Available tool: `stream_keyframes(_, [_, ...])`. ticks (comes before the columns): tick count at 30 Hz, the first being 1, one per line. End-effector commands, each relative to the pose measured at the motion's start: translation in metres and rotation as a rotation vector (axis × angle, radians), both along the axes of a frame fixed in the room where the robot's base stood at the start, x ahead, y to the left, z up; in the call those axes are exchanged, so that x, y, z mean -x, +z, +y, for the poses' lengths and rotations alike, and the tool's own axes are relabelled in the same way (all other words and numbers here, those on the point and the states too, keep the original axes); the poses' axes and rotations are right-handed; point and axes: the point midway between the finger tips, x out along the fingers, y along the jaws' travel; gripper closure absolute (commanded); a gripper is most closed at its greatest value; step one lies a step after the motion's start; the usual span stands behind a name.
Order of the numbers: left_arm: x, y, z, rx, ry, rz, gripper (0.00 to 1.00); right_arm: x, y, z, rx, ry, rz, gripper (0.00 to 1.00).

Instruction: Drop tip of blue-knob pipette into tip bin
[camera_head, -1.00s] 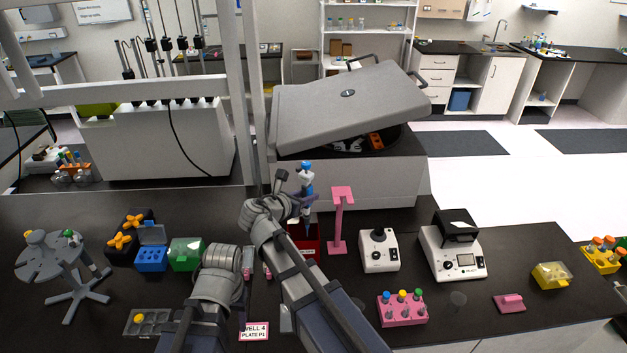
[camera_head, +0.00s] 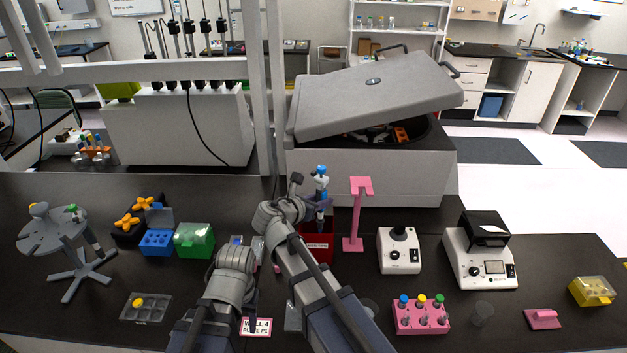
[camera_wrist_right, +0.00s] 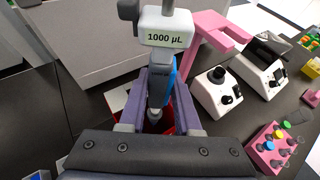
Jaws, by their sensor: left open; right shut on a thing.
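The blue-knob pipette (camera_head: 321,184) is upright in my right gripper (camera_head: 318,208), which is shut around its body. In the right wrist view the pipette (camera_wrist_right: 166,38) carries a "1000 µL" label and stands between the purple fingers (camera_wrist_right: 158,105). The red tip bin (camera_head: 317,250) is on the bench directly below it; its red wall also shows in the right wrist view (camera_wrist_right: 119,100). The pipette's lower end points down at the bin; whether a tip is on it is hidden. My left gripper (camera_head: 252,312) is open, low over the bench front, partly hidden by its arm.
A pink stand (camera_head: 357,215) is close to the right of the bin. A large centrifuge (camera_head: 375,100) with a raised lid stands behind. A white mixer (camera_head: 399,252) and pink tube rack (camera_head: 421,317) lie right. A green box (camera_head: 194,240) is left.

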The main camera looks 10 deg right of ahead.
Motion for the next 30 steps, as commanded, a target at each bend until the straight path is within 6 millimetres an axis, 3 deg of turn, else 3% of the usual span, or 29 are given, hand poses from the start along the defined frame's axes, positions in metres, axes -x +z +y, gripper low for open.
stream_keyframes(1, [0.000,-0.021,0.000,0.000,0.000,0.000,0.48,0.000,-0.021,0.000,0.000,0.000,0.000,0.86])
stream_keyframes(4, [0.000,-0.034,0.000,0.000,0.000,0.000,0.48,0.000,-0.034,0.000,0.000,0.000,0.000,0.86])
stream_keyframes(9, [0.000,-0.043,0.000,0.000,0.000,0.000,0.48,0.000,-0.043,0.000,0.000,0.000,0.000,0.86])
stream_keyframes(13, [0.000,-0.039,0.000,0.000,0.000,0.000,0.48,0.000,-0.039,0.000,0.000,0.000,0.000,0.86])
stream_keyframes(20, [0.000,-0.007,0.000,0.001,0.003,0.000,0.48,0.000,-0.007,0.000,0.000,0.000,0.000,0.86])
stream_keyframes(30, [0.000,0.071,0.000,0.001,0.009,0.001,0.48,0.000,0.071,0.000,0.000,0.000,0.000,0.86])
